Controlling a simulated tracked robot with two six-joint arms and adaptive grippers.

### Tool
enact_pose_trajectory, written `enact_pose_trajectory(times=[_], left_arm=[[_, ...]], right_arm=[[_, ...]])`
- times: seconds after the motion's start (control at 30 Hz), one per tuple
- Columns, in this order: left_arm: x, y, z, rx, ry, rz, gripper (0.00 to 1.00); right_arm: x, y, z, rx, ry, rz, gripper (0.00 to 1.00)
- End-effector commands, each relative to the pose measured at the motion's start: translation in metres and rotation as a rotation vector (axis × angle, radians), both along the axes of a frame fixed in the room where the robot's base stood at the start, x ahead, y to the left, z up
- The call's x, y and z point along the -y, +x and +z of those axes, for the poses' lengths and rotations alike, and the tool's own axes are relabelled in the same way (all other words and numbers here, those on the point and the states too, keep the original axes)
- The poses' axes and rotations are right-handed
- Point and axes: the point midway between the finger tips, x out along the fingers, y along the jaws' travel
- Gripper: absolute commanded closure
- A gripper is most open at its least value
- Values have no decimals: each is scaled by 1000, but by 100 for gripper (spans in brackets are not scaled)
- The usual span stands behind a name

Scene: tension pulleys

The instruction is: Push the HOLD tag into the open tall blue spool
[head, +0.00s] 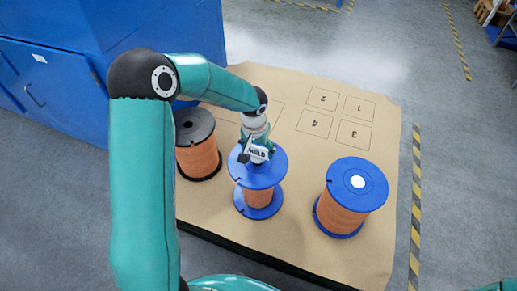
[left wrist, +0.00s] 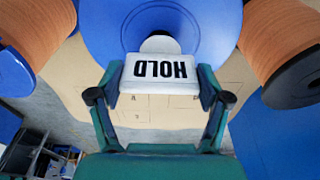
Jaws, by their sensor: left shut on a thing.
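The white HOLD tag (head: 259,153) is between the fingers of my left gripper (head: 257,159), over the top of the middle blue spool (head: 272,174). That spool stands upright, with blue flanges and an orange winding. In the left wrist view my left gripper (left wrist: 160,80) is shut on the tag (left wrist: 160,69) by its two sides. The tag's rounded white end (left wrist: 160,44) points at the hub of the blue flange (left wrist: 105,35). I cannot tell whether this end is inside the hub; the hole is hidden. My right gripper is not in view.
A blue-flanged spool (head: 351,194) with a white disc on top stands at the right. A black-flanged spool (head: 197,158) stands at the left, close to my arm. Numbered squares (head: 340,112) on the brown mat (head: 385,125) are empty. A blue cabinet (head: 60,60) is behind left.

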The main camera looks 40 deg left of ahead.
Motion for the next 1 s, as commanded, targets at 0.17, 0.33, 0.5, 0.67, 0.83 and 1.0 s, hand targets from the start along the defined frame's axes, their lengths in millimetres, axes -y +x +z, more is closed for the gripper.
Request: enact_pose_trajectory(times=[0.17,0.33,0.5,0.67,0.83,1.0], left_arm=[[0,0,-3,0,0,0,56],[0,0,-9,0,0,-1,56],[0,0,-15,0,0,-1,56],[0,0,-20,0,0,-1,56],[0,0,-22,0,0,-1,56],[0,0,-22,0,0,-1,56]], right_arm=[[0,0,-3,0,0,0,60],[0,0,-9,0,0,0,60],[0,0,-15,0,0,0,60],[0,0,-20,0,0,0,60],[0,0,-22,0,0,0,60],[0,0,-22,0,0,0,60]])
